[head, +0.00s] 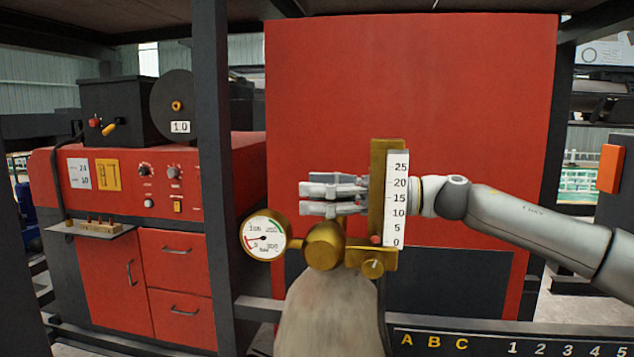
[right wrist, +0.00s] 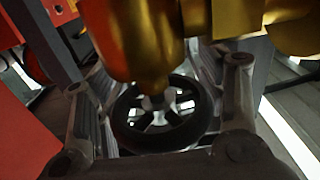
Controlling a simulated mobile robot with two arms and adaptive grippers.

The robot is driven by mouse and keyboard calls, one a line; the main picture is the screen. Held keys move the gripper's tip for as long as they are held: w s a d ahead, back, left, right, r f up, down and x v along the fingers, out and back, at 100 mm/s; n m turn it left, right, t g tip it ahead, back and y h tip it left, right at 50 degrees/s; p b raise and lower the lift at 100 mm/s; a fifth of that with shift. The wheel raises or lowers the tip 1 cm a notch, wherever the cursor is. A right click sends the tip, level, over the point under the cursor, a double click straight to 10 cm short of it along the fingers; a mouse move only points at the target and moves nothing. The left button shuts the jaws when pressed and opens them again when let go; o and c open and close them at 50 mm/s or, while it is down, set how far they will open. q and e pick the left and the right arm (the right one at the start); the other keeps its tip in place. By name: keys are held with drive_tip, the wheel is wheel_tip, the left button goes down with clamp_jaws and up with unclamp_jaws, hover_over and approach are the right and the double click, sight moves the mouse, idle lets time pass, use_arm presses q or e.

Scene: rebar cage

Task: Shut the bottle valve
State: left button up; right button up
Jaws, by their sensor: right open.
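The grey gas bottle (head: 330,315) stands upright at the bottom middle of the head view, with a brass regulator (head: 323,246) at its top. A round pressure gauge (head: 265,236) is on the regulator's left and a white flow scale (head: 397,198) on its right. My right gripper (head: 305,199) reaches in from the right, behind the scale and above the regulator. In the right wrist view, the black spoked valve handwheel (right wrist: 128,135) lies between the open fingers, below brass fittings (right wrist: 150,45). I cannot tell whether the fingers touch it. My left gripper is out of view.
A red panel (head: 410,80) stands behind the bottle. A red machine (head: 110,175) with drawers is at left, behind a dark upright post (head: 212,150). A dark rail (head: 500,343) with letters and numbers runs along the lower right.

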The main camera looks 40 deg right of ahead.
drive_tip(key=shift+w, duration=0.1)
drive_tip(key=shift+c, duration=0.2)
drive_tip(key=c, duration=0.5)
drive_tip(key=shift+w+a, duration=0.1)
drive_tip(key=shift+a, duration=0.05)
drive_tip(key=c, duration=0.3)
drive_tip(key=shift+f+m+t+h+b, duration=0.1)
drive_tip(key=shift+m+t+h+b, duration=0.5)
drive_tip(key=shift+h, duration=0.2)
drive_tip(key=shift+w+d+m+t+h, duration=0.1)
drive_tip(key=shift+d+m+t+h, duration=0.2)
drive_tip(key=shift+m+h, duration=0.4)
drive_tip(key=shift+w+d+m+t+h, duration=0.15)
drive_tip(key=shift+m+t+h, duration=0.3)
drive_tip(key=shift+h, duration=0.45)
drive_tip(key=shift+w+d+m+t+h, duration=0.1)
drive_tip(key=shift+d+m+t+h, duration=0.2)
drive_tip(key=shift+m+h, duration=0.4)
drive_tip(key=shift+a, duration=0.1)
